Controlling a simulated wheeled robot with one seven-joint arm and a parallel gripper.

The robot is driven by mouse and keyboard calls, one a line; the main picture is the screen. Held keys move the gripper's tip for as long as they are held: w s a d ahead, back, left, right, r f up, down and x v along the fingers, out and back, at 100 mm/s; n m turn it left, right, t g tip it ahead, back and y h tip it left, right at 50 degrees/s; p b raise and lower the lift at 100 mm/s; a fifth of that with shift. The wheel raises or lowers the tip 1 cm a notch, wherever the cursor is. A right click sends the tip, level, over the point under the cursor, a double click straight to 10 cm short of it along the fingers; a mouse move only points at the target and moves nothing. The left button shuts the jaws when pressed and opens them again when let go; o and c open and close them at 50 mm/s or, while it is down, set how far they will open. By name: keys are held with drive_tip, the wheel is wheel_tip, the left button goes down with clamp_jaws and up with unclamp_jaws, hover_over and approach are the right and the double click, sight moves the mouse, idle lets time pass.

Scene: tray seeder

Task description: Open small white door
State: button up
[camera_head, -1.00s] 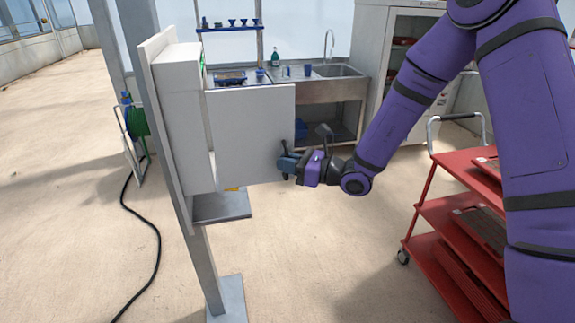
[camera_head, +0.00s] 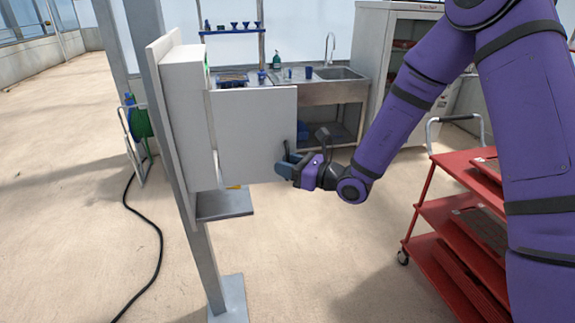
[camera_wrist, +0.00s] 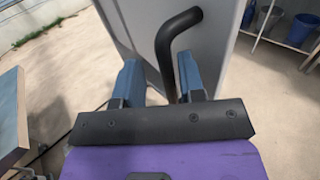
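The small white door (camera_head: 258,135) is swung well out from the white wall box (camera_head: 184,105), edge of the box to its left. Its dark bent handle (camera_wrist: 166,45) shows in the wrist view, fixed to the door face. My gripper (camera_head: 288,164) is at the door's lower right edge. In the wrist view my gripper (camera_wrist: 160,78) has its two blue-grey fingers apart. The lower part of the handle lies between them, nearer the right finger; I cannot tell whether it touches. The inside of the box is hidden from view.
A grey shelf (camera_head: 224,204) sits under the box on a metal post (camera_head: 205,265). A red trolley (camera_head: 455,205) stands at the right. A sink bench (camera_head: 338,92) is behind the door. A black hose (camera_head: 160,240) lies on the left floor. The middle floor is clear.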

drive_tip(key=v, duration=1.1)
drive_tip(key=shift+w, duration=0.1)
drive_tip(key=s+r+n+g+h, duration=0.3)
drive_tip(key=s+r+n+g, duration=0.75)
drive_tip(key=s+n, duration=0.55)
drive_tip(key=s+d+r+n+t+h, duration=0.3)
drive_tip(key=s+d+r+n+h, duration=0.1)
drive_tip(key=d, duration=0.4)
drive_tip(key=s+d+r+n+t+h, duration=0.3)
drive_tip(key=s+d+r+n+h, duration=0.1)
drive_tip(key=s+d+r+h, duration=0.2)
drive_tip(key=shift+s+d+r+h, duration=0.2)
drive_tip(key=shift+s+d+h, duration=0.1)
drive_tip(key=shift+d+h, duration=0.7)
